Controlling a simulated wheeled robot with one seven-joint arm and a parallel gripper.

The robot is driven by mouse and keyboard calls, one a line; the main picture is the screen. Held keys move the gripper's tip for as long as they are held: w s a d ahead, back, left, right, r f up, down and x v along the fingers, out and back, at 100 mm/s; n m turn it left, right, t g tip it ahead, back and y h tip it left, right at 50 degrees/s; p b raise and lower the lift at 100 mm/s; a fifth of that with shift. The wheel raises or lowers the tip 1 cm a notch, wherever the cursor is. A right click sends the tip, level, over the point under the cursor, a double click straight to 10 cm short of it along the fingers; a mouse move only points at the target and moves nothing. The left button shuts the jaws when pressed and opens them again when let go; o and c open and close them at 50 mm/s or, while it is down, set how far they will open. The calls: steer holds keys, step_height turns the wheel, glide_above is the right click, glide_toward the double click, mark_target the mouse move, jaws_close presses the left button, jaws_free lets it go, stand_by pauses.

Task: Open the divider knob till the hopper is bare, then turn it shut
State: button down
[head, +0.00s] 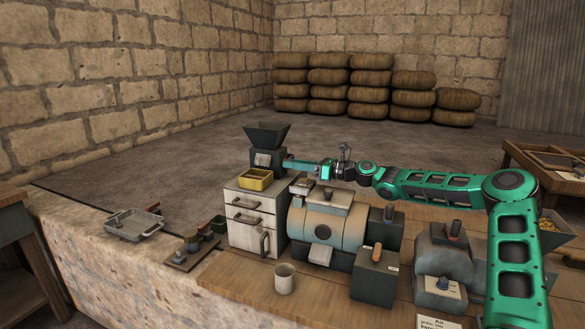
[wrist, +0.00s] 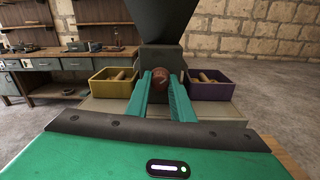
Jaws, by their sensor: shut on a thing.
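The divider is a dark grey box (head: 268,162) with a flared dark hopper (head: 267,135) on top, standing on a pale cabinet. The hopper's inside looks dark in the head view, and I cannot tell what it holds. Its lower part (wrist: 160,18) fills the top of the wrist view. The round reddish-brown knob (wrist: 160,75) is on the divider's front. My gripper (wrist: 160,88) is shut on the knob, one green finger on each side. In the head view my gripper (head: 292,163) reaches the divider from the right, and the knob is hidden.
A yellow bin (wrist: 113,89) and a purple bin (wrist: 211,91) flank the divider, each with tan pieces inside. A large cylindrical machine (head: 325,232) stands right of the cabinet. A mug (head: 284,279) is on the bench in front. Stacked sacks (head: 375,85) are far behind.

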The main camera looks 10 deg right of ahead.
steer(key=n, duration=0.5)
steer(key=shift+w+d, duration=0.1)
steer(key=shift+d, duration=0.05)
steer(key=n, duration=0.5)
steer(key=shift+h, duration=0.4)
steer(key=c, duration=1.5)
jaws_free()
steer(key=shift+c, duration=0.2)
steer(key=v, duration=1)
steer(key=shift+s+d+f, duration=0.2)
steer(key=shift+s+f, duration=0.05)
steer(key=shift+s, duration=0.05)
